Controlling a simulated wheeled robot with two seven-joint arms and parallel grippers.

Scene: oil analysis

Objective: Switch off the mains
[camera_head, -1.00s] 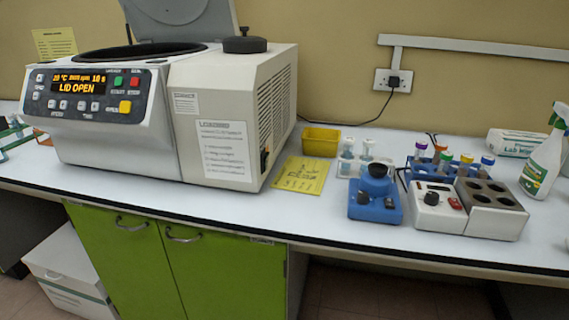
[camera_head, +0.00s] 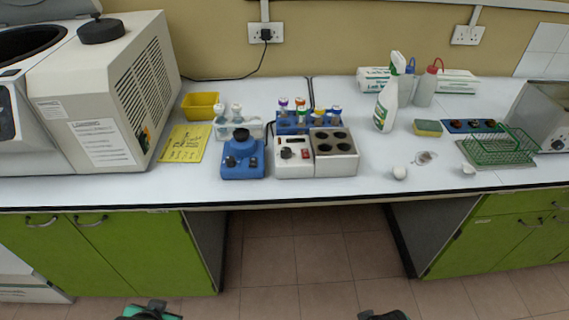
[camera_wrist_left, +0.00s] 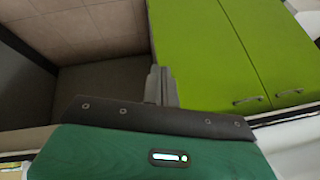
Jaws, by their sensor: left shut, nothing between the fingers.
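The centrifuge (camera_head: 110,95) stands at the left of the bench, its side panel with vents facing right. My left gripper (camera_wrist_left: 162,84) is shut and empty in the left wrist view, in front of the green cupboard and the floor gap.
A wall socket (camera_head: 265,33) with a black plug and cable is behind the bench; another socket (camera_head: 467,35) is further right. A yellow sheet (camera_head: 184,144), yellow tub (camera_head: 202,105), blue mixer (camera_head: 242,158) and heating block (camera_head: 334,152) stand right of the centrifuge. Green cupboards (camera_head: 110,250) are below.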

